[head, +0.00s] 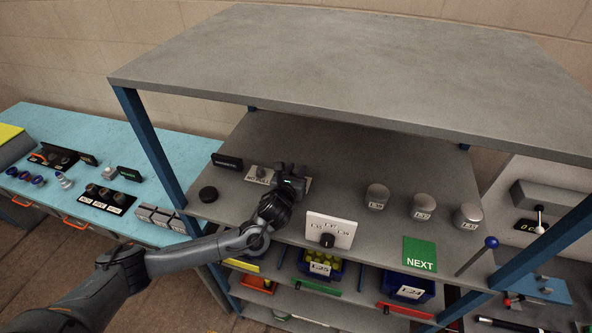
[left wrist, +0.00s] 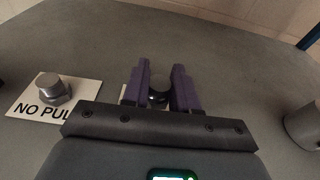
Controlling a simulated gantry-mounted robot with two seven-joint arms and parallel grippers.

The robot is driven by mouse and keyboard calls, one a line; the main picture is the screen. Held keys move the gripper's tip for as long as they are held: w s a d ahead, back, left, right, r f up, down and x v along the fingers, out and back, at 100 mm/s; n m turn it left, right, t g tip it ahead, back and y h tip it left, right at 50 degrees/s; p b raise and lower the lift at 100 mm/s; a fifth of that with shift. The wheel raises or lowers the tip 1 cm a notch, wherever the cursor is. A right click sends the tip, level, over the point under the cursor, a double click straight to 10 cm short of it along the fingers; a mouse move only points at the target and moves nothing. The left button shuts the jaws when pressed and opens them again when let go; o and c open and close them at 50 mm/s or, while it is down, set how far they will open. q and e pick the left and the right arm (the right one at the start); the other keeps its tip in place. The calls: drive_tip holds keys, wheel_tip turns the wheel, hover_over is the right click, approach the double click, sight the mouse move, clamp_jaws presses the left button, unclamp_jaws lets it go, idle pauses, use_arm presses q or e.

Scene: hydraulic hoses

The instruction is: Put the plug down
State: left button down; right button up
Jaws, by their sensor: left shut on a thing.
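My left gripper (head: 291,172) reaches over the grey middle shelf (head: 320,185), its arm coming in from the left. In the left wrist view its two purple fingers (left wrist: 160,90) are shut on a dark round plug (left wrist: 159,86), whose top shows between them. Part of a white label lies beneath the fingers; I cannot tell whether the plug touches it. A metal hex fitting (left wrist: 52,87) stands on a white label reading "NO PUL…" (left wrist: 30,106), left of the fingers. This fitting also shows in the head view (head: 261,172). My right gripper is out of view.
A black puck (head: 208,194) lies at the shelf's left. A white dial panel (head: 330,230) is at its front edge, with several grey cylinders (head: 377,196) to the right. A green NEXT card (head: 420,254) and blue-knobbed lever (head: 478,256) stand farther right. The top board (head: 340,70) overhangs.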

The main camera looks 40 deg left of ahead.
use_arm(q)
drive_tip(key=shift+f, duration=0.25)
drive_tip(key=shift+f, duration=0.35)
drive_tip(key=shift+f, duration=0.1)
drive_tip(key=c, duration=0.9)
unclamp_jaws()
drive_tip(key=shift+o, duration=0.2)
drive_tip(key=shift+r, duration=0.3)
drive_tip(key=v, duration=0.4)
drive_tip(key=b+v, duration=0.1)
drive_tip(key=v, duration=0.7)
drive_tip(key=shift+r+b, duration=0.3)
drive_tip(key=shift+r, duration=0.05)
